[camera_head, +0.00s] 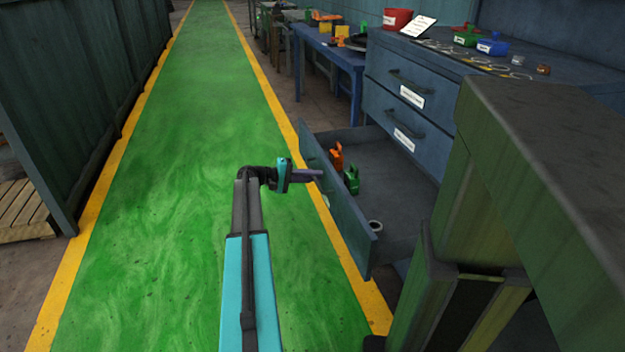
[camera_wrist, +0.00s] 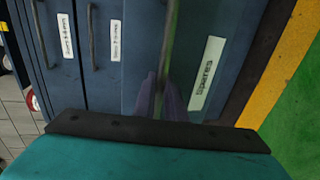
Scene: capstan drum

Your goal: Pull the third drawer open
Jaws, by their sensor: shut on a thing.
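The third drawer (camera_head: 345,215) of the blue cabinet is pulled far out, its front standing over the yellow line at the edge of the green floor. My gripper (camera_head: 312,175) is at the outer face of this drawer front. In the wrist view, my gripper's purple fingers (camera_wrist: 159,100) are shut on the drawer's upright-looking handle (camera_wrist: 171,40), beside a white label reading "Spares" (camera_wrist: 207,72). In the head view the handle is mostly hidden by the gripper. Inside the drawer are an orange item (camera_head: 337,156), a green item (camera_head: 352,180) and a pale ring (camera_head: 375,226).
Two shut drawers (camera_head: 408,90) with handles and labels sit above. The cabinet top (camera_head: 590,75) holds a red container (camera_head: 397,18) and small parts. A large green machine part (camera_head: 540,150) stands close at right. The green walkway (camera_head: 180,130) is clear.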

